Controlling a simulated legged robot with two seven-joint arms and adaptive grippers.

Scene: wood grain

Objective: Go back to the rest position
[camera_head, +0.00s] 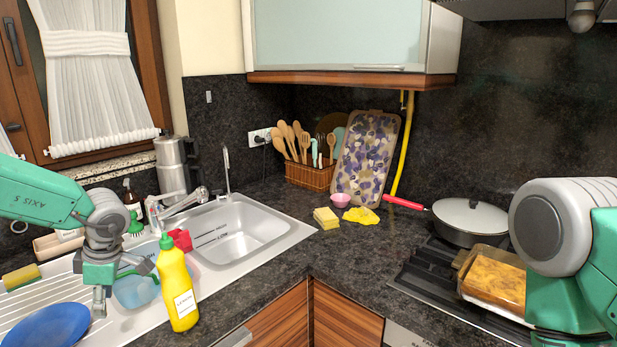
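My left arm comes in from the left, and its gripper (123,286) hangs over the sink's drainboard. Its two fingers are spread apart, and nothing shows clamped between them. A translucent light-blue item (137,291) lies just behind the fingers and is partly covered. A yellow bottle (178,290) with a green cap stands upright just right of the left gripper. My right arm fills the right edge of the view, in front of the stove. Its gripper is outside the picture.
The blue plate (45,327) lies on the drainboard (118,326) at lower left. The sink basin (240,236) is empty. A baking dish (494,281) and a lidded pan (468,220) stand on the stove near my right arm. The counter (345,262) in the middle is clear.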

